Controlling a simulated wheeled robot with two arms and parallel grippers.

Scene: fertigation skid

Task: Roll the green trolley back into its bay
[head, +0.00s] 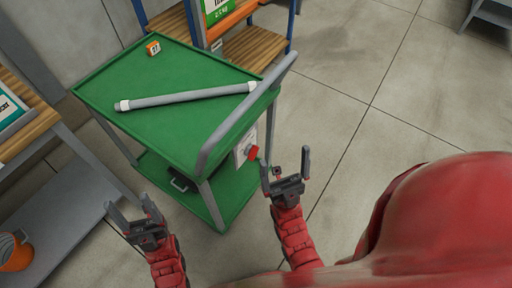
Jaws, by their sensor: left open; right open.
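The green trolley (150,85) stands at the upper left of the head view, with a green top tray and a green lower shelf (233,190). Its grey push handle (245,115) runs along the side on the right. A grey pipe with white ends (190,97) and a small orange block (153,48) lie on the top tray. My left gripper (132,212) is open and empty, in front of the trolley at the lower left. My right gripper (286,168) is open and empty, to the right of the handle and apart from it. The bay is not clearly marked in view.
A wooden-topped bench (38,128) stands at the left, with an orange bucket (15,253) on its lower shelf. A shelf rack with wooden boards (258,46) stands behind the trolley. Open concrete floor (400,110) lies to the right.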

